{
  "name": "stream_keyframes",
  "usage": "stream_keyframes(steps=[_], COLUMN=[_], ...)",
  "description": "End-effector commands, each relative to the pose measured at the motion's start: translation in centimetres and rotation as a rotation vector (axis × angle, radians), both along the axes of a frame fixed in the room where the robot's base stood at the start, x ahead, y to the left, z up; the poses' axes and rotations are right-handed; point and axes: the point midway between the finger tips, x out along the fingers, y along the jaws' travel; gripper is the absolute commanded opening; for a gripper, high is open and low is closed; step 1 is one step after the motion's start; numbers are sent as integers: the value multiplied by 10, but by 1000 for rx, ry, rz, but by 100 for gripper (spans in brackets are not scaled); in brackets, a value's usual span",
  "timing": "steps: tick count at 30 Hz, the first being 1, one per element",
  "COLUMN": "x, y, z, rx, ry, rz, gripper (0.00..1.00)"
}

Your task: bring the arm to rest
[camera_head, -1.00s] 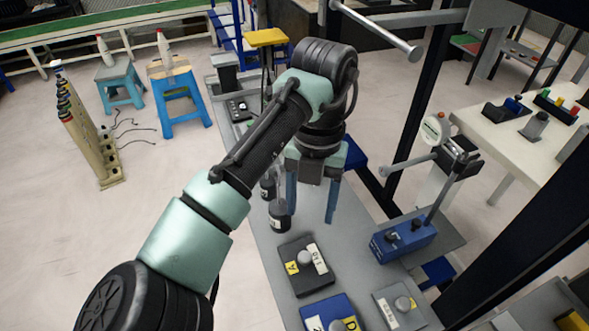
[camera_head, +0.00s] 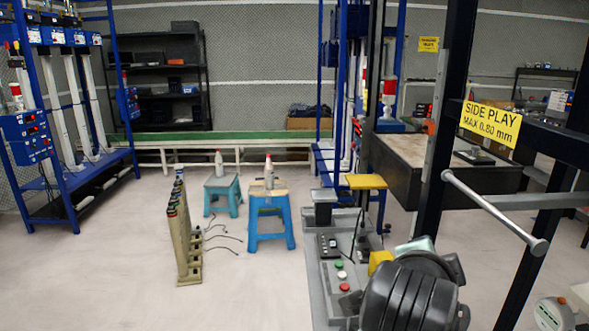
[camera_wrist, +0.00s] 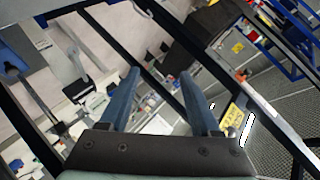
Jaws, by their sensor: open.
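My gripper (camera_wrist: 160,85) shows in the wrist view with its two blue fingers spread apart and nothing between them. Beyond the fingers are dark frame posts, shelves and the floor, seen tilted. In the head view the fingers are out of sight. A dark, rounded part of my arm (camera_head: 412,295) fills the lower right of that view, in front of the grey workbench (camera_head: 318,280).
A dark frame with a yellow "SIDE PLAY" sign (camera_head: 490,122) and a protruding grey bar (camera_head: 495,212) stands close to my arm at right. Blue stools (camera_head: 270,225) (camera_head: 222,195) and a beige rack (camera_head: 184,235) stand left. The floor at front left is clear.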

Motion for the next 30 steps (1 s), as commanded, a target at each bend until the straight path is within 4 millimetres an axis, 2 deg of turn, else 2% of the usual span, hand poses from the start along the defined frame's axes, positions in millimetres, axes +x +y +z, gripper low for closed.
stream_keyframes(steps=[3, 7, 14, 15, 19, 22, 27, 30], x=[6, 4, -19, -21, -33, -49, -92, -117], y=[47, 104, 200, 199, 197, 197, 197, 197], z=[18, 32, 47, 80, 157, 219, 326, 370], rx=[-314, -621, -1066, -1093, -1151, -1200, -1280, -1313], ry=[20, 11, -72, -117, -257, -377, -598, -702], rz=[263, 502, 800, 770, 673, 592, 434, 356], gripper=[64, 64, 64, 64, 64, 64, 64, 64])
